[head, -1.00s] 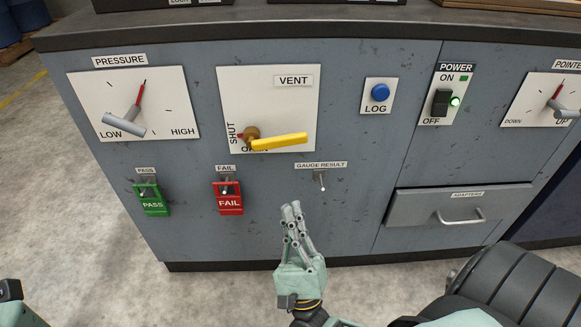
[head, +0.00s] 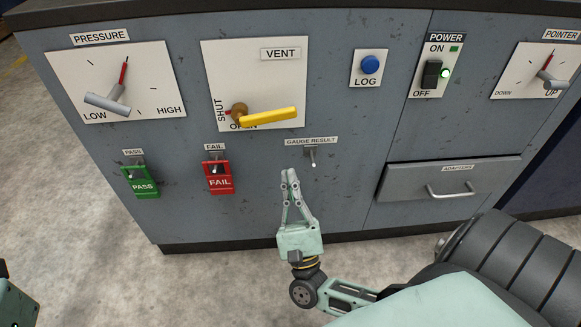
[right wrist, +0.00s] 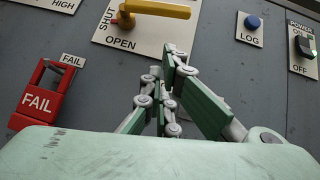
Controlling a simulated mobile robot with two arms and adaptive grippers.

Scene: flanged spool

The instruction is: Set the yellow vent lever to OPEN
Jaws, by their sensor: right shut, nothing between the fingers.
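The yellow vent lever (head: 270,117) sits on the white VENT plate (head: 290,88) on the cabinet front. Its brown pivot is at the plate's lower left, and its arm points right, tilted slightly upward. SHUT is printed upright left of the pivot and OPEN is printed below it, partly hidden by the lever in the head view. In the right wrist view the lever (right wrist: 158,9) also points right, with OPEN readable below. My right gripper (head: 289,176) is shut and empty, below the lever and apart from it. A small part of my left arm shows at the lower left; its fingers are not visible.
The red FAIL tag (head: 219,179) and green PASS tag (head: 142,183) hang at lower left. The gauge result hook (head: 311,155) is just above my right gripper. The blue LOG button (head: 370,64), power switch (head: 432,74) and drawer (head: 400,180) are to the right.

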